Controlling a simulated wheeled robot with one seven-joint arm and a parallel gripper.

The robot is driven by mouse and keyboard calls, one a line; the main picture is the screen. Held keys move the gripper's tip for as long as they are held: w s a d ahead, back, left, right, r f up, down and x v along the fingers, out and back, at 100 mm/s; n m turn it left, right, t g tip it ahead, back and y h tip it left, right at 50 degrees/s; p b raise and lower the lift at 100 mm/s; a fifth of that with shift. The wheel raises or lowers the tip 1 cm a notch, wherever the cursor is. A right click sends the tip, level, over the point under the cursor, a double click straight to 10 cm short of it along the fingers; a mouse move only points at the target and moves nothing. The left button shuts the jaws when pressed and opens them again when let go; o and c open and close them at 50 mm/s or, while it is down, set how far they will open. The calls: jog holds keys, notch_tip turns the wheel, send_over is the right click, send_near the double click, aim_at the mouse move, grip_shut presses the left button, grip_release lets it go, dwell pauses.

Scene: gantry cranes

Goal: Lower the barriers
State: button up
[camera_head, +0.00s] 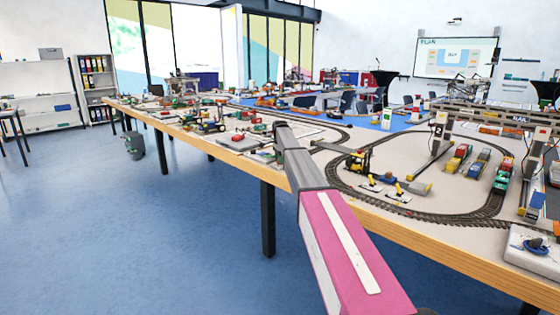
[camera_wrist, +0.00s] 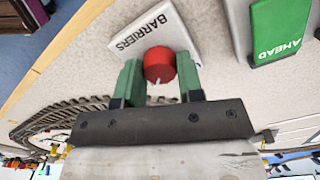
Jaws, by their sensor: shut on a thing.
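In the wrist view, a white box (camera_wrist: 185,30) marked BARRIERS carries a red round knob (camera_wrist: 158,65) with a small white line on its lower edge. My gripper (camera_wrist: 159,68) has its two green fingers on either side of the knob and is shut on it. In the head view my arm reaches over the table, and I cannot make out the gripper or the box there. Small yellow and white pieces (camera_head: 397,193) stand by the oval track; I cannot tell whether they are the barriers.
A green block (camera_wrist: 281,28) marked AHEAD lies beside the box in the wrist view. The long table (camera_head: 440,242) holds an oval track (camera_head: 345,188), toy vehicles (camera_head: 478,162) and a gantry crane marked RAIL (camera_head: 500,117). The blue floor (camera_head: 110,240) at left is mostly clear.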

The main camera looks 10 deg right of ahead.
jog(key=o, duration=0.9)
jog(key=shift+r, duration=0.15)
notch_tip(320, 180, up, 11)
jog(key=shift+f, duration=0.2)
